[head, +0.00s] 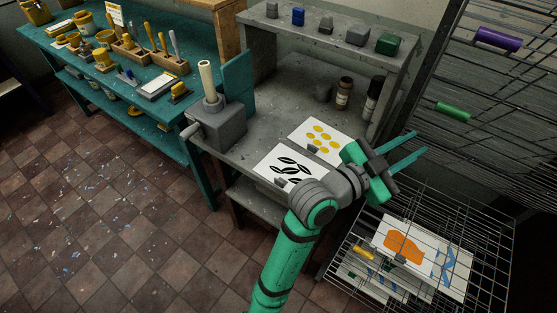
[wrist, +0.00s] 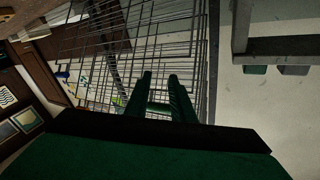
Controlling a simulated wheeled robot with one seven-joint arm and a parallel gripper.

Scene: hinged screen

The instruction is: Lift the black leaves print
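The black leaves print (head: 289,167) is a white sheet with black leaf shapes, lying flat on the grey bench at its front edge. A small grey clip or tab sits at its lower edge, and my arm partly covers its right side. My gripper (head: 408,152) is to the right of the print, past the bench's right end and above the lower wire rack. Its two green fingers are apart and point right, with nothing between them. In the wrist view the fingers (wrist: 160,85) point toward wire mesh, also with nothing between them. The print is not recognisable there.
A yellow-dotted print (head: 320,138) lies just behind the leaves print. A grey press (head: 218,125) stands at the bench's left. Wire racks rise at right, holding purple (head: 498,39) and green (head: 453,111) rollers; the lower rack holds an orange-and-blue print (head: 405,241).

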